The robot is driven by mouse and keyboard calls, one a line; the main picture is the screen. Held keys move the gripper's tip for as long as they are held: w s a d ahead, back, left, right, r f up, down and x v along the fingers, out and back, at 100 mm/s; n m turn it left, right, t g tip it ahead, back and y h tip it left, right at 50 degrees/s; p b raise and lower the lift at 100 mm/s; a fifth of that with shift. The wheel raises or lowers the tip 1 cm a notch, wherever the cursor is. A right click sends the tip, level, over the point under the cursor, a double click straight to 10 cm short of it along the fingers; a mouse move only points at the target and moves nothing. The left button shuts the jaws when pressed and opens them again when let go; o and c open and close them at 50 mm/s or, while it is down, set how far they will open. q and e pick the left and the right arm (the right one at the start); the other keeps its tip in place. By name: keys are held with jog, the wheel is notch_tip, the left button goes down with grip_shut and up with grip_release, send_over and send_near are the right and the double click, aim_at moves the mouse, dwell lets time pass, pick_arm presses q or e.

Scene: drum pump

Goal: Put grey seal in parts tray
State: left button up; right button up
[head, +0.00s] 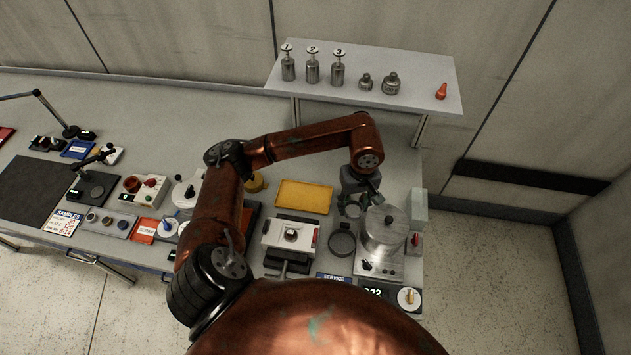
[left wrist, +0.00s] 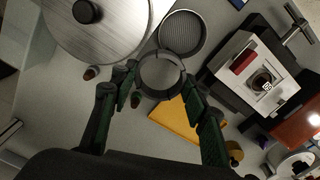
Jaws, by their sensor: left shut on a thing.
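The grey seal (left wrist: 143,88) is a thin grey ring, held between the fingertips of my left gripper (left wrist: 160,77) in the left wrist view. In the head view my left gripper (head: 361,193) points down over the right part of the bench, with the ring (head: 352,211) just below it. The gripper is shut on the ring. The parts tray appears to be the flat yellow tray (head: 303,196), left of the gripper; it looks empty. In the left wrist view the tray (left wrist: 172,121) is partly hidden behind the right finger. My right gripper is not in view.
A steel pot (head: 383,235) with a black knob stands right of the gripper. A round mesh dish (head: 342,243) lies beside it. A white fixture (head: 290,236) stands in front of the yellow tray. A shelf (head: 430,92) with metal weights is behind.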

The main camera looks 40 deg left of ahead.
pick_arm(q)
jog(key=shift+w+a+f+n+p, duration=0.55)
jog(key=shift+a+f+n, duration=1.75)
jog(key=shift+n, duration=3.4)
jog(key=shift+w+a+f+n+p, duration=0.3)
jog(key=shift+a+f+n+p, duration=0.65)
jog(key=shift+a+n, duration=3.65)
jog(key=shift+w+a+f+n+p, duration=0.4)
jog(key=shift+a+f+n, duration=1.45)
jog(key=shift+n, duration=4.95)
jog(key=shift+d+f, duration=0.1)
jog(key=shift+f, duration=0.05)
jog(key=shift+f+b, duration=0.35)
jog(key=shift+f, duration=0.2)
jog(key=shift+f+b, duration=0.6)
jog(key=shift+f, duration=0.2)
